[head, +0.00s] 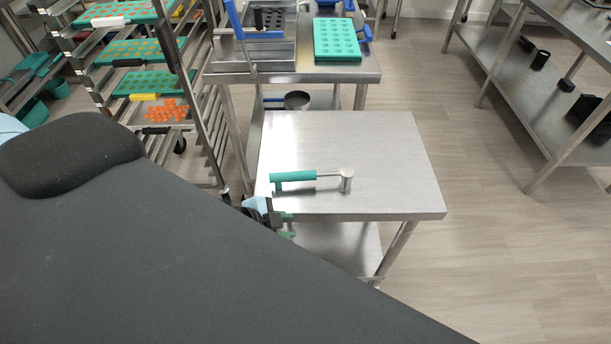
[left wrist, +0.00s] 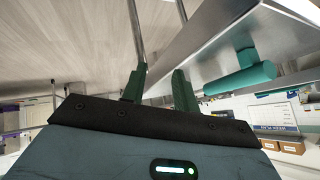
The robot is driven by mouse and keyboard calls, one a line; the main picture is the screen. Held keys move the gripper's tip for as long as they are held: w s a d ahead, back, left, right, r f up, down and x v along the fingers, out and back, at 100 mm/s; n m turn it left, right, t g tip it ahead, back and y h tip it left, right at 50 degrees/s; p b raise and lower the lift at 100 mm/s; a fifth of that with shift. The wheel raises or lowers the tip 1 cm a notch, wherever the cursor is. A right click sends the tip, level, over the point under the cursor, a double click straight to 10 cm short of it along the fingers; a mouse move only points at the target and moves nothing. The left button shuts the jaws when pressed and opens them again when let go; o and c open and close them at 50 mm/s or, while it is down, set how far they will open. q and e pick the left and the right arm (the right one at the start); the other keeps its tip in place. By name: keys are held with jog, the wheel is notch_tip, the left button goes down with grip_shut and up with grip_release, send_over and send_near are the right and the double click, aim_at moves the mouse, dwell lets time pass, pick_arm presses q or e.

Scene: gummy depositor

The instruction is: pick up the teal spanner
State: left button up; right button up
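The teal spanner (head: 295,176) lies on the bare steel table (head: 350,135), near its front edge. Its teal handle points left and its silver round head (head: 346,180) is at the right. My left gripper (head: 288,225) is at the table's front-left edge, just in front of the handle and apart from it. In the left wrist view my left gripper (left wrist: 158,88) has its two teal fingers spread with nothing between them. The spanner's teal handle (left wrist: 242,78) shows to the right of the fingers there. My right gripper is not in view.
A second steel table behind holds a green mould tray (head: 337,40) and a blue-handled machine (head: 264,35). A rack (head: 190,75) with trays and orange gummies (head: 167,111) stands at left. A long steel bench (head: 520,75) is at right. The floor between is clear.

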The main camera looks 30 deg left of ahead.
aim_at(295, 175)
pick_arm(q)
jog(key=w+a+r+m, duration=0.1)
jog(key=w+a, duration=0.1)
jog(key=w+a+r+m+t, duration=0.1)
jog(key=w+a+r, duration=0.1)
jog(key=w, duration=0.1)
jog(key=w+a+r, duration=0.2)
jog(key=a, duration=0.1)
jog(key=shift+w+a+r+m+t+h, duration=0.1)
jog(key=shift+w+r+m+t+h, duration=0.1)
jog(key=shift+m+t+h, duration=0.2)
jog(key=shift+b+x, duration=0.3)
jog(key=shift+x, duration=3.7)
jog(key=shift+r, duration=0.15)
grip_shut()
